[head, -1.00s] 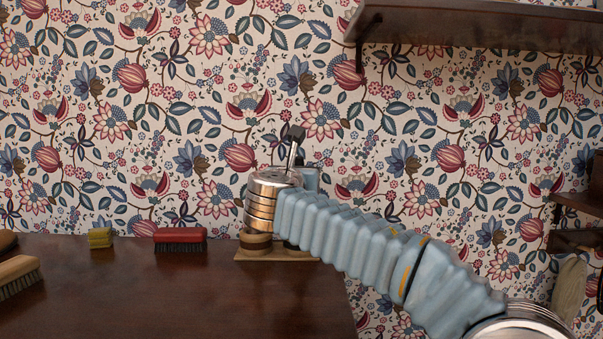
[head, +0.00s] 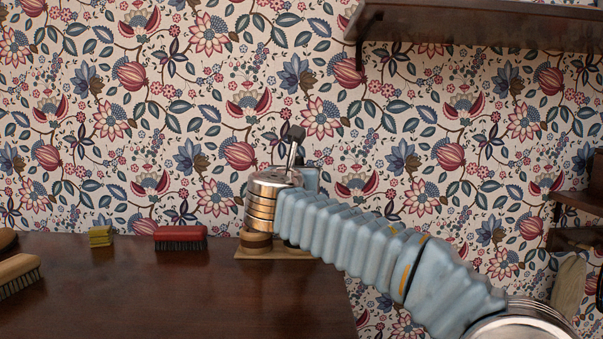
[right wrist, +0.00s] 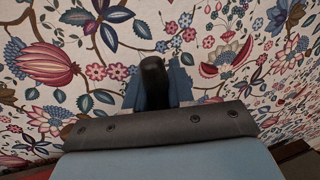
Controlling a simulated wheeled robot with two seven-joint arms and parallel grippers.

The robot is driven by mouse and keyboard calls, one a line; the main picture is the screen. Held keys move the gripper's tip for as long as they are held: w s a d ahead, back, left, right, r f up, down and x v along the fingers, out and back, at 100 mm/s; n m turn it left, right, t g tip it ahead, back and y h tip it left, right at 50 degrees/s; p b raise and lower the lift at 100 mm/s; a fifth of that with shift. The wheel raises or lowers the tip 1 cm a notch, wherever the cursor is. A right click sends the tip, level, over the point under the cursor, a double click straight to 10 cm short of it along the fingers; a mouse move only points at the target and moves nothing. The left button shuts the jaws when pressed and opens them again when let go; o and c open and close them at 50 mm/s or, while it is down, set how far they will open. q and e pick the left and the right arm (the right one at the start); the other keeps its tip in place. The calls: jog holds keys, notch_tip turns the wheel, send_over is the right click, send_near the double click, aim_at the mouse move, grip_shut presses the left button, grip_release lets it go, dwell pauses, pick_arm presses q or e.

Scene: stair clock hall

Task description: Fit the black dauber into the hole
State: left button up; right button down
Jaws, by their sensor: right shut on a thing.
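My right gripper (right wrist: 155,96) shows in the right wrist view with blue fingers shut on the black dauber (right wrist: 152,78), whose dark rounded end stands up between them. In the head view my right arm comes in from the right, and its metal wrist hides the dauber and most of the gripper; only a bit of blue (head: 310,179) shows behind it. Below the wrist, a wooden board (head: 245,254) with round wooden pieces (head: 256,241) lies at the table's back right. I cannot make out the hole. My left gripper is not in view.
A red brush (head: 181,233), a small yellow block (head: 101,236) and a wooden brush (head: 17,272) stand to the left on the dark table (head: 190,295). The table's middle front is clear. A shelf (head: 470,28) juts from the patterned wall at the upper right.

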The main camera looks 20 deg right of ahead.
jog(key=shift+f+b, duration=1.55)
jog(key=shift+f, duration=0.6)
jog(key=c, duration=0.9)
grip_release()
jog(key=b+v, duration=0.1)
jog(key=v, duration=1.3)
jog(key=shift+r, duration=0.1)
jog(key=shift+d, duration=0.1)
